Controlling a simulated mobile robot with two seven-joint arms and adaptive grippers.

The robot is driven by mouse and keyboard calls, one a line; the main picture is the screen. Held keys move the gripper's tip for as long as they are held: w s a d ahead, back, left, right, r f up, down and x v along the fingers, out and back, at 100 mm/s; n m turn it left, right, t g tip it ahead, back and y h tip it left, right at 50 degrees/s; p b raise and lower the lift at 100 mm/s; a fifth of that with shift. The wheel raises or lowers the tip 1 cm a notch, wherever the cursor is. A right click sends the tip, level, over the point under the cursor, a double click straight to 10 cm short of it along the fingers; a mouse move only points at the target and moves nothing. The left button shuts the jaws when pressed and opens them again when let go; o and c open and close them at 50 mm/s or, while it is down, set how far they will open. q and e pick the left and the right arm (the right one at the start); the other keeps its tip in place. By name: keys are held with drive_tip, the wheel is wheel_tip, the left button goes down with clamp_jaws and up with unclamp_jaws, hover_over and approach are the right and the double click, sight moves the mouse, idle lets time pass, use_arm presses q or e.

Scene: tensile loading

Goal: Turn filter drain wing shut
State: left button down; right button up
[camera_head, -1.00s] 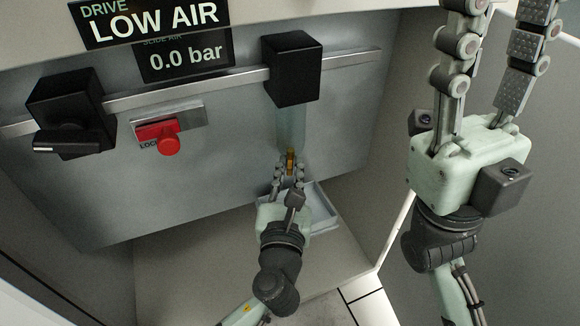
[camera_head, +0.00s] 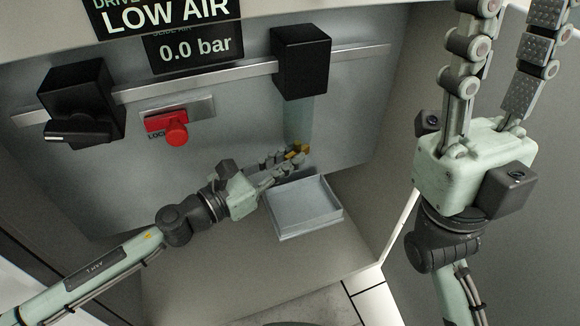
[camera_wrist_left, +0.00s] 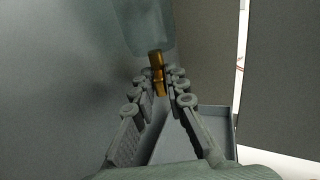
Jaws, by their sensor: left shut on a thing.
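The filter has a black head (camera_head: 300,62) on the rail and a clear, pale bowl (camera_head: 298,122) below it. The small brass drain wing (camera_head: 299,151) is at the bowl's bottom; it also shows in the left wrist view (camera_wrist_left: 157,68). My left gripper (camera_head: 287,157) reaches in from the lower left, its fingertips shut on the wing, one on each side. The fingers partly hide the wing. In the left wrist view the fingertips (camera_wrist_left: 164,84) close around its lower part. My right gripper (camera_head: 512,22) is raised at the right, fingers apart and empty, with its tips at the top edge.
A grey open tray (camera_head: 338,216) sits below the filter, close under my left gripper. A black knob unit (camera_head: 80,90) and a red lockout knob (camera_head: 176,133) are on the panel at left. A display (camera_head: 195,50) reads 0.0 bar.

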use_arm(q)
drive_tip(key=shift+w+a+m+g+h+b, duration=0.15)
drive_tip(key=shift+w+m+g+h+b, duration=0.05)
drive_tip(key=shift+m+g+h+b, duration=0.9)
drive_tip(key=shift+g, duration=0.3)
drive_tip(key=c, duration=1.6)
unclamp_jaws()
drive_tip(key=v, duration=1.2)
drive_tip(key=shift+o, duration=0.3)
drive_tip(key=shift+r, duration=0.1)
